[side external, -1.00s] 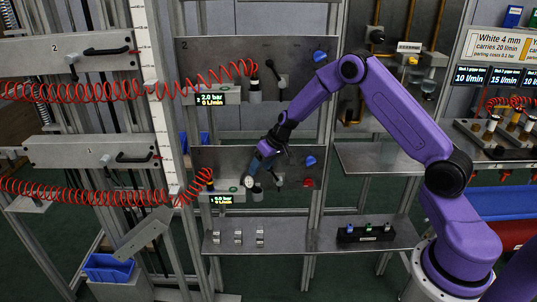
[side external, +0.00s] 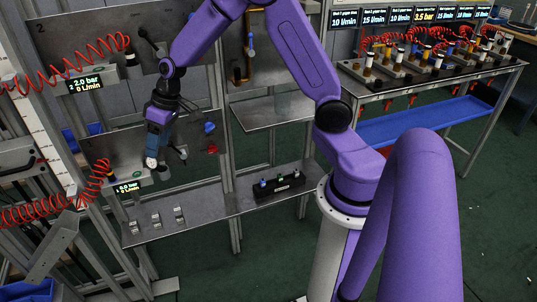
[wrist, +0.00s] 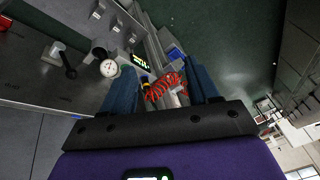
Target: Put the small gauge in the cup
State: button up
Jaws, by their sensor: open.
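The small gauge, a round white dial, is on the lower grey panel in the side external view (side external: 151,162). It also shows in the wrist view (wrist: 109,68), beside the tip of the left finger and not between the fingers. My gripper (side external: 155,151) is just in front of the lower panel, close to the gauge; I cannot tell whether it touches it. In the wrist view my gripper (wrist: 161,76) has its two blue fingers wide apart, with nothing held between them.
A red coiled hose (wrist: 165,86) shows beyond the fingers. A pressure display (side external: 128,187) is beside the gauge. Blue and red knobs (side external: 211,149) stick out at right. Below, a shelf (side external: 222,206) holds small metal clips (side external: 156,219) and a black block (side external: 278,187) with several fittings.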

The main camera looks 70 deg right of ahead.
jog(key=s+a+r+n+g, duration=0.1)
jog(key=s+a+r+n, duration=0.15)
jog(key=s, duration=0.25)
jog(key=s+a+r+n+g, duration=0.1)
jog(key=s+a, duration=0.3)
jog(key=s, duration=0.2)
jog(key=s+d+r+n+h, duration=0.1)
jog(key=s+d+n, duration=0.1)
jog(key=s, duration=0.9)
jog(key=s+d+r+n+h, duration=0.1)
jog(key=s+d+n, duration=0.2)
jog(key=s, duration=0.8)
jog(key=shift+r+n+g+h, duration=0.25)
jog(key=shift+n+g+h, duration=0.15)
jog(key=shift+n, duration=0.15)
jog(key=shift+o, duration=0.3)
jog(key=shift+w+a, duration=0.1)
jog(key=o, duration=0.3)
